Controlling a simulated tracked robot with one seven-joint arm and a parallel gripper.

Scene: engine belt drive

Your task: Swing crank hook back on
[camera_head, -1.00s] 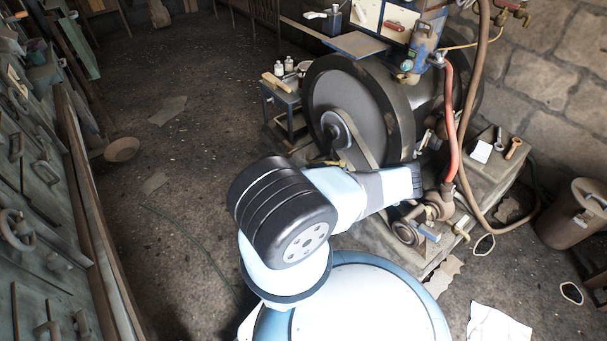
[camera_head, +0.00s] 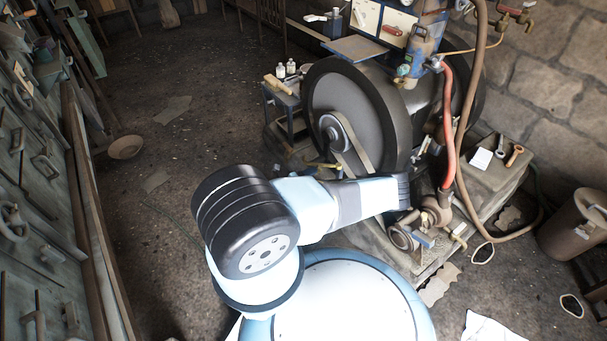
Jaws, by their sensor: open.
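The engine's large dark flywheel (camera_head: 384,100) stands upright at centre right. A belt (camera_head: 350,150) runs from the pulley at its hub down behind my arm. A small yellow-brass handle-like part (camera_head: 323,166) shows low beside the flywheel; I cannot tell whether it is the crank hook. No crank hook can be made out for certain. My arm reaches right across the engine's lower front, and its dark wrist end is beside the lower fittings (camera_head: 402,236). My gripper's fingers cannot be made out; the wrist and engine parts hide that area.
A red hose (camera_head: 449,120) and a brown hose (camera_head: 461,130) hang right of the flywheel. A small side table (camera_head: 282,98) with bottles stands to its left. A brown bin (camera_head: 575,225) stands at the right. The floor at left centre is mostly clear.

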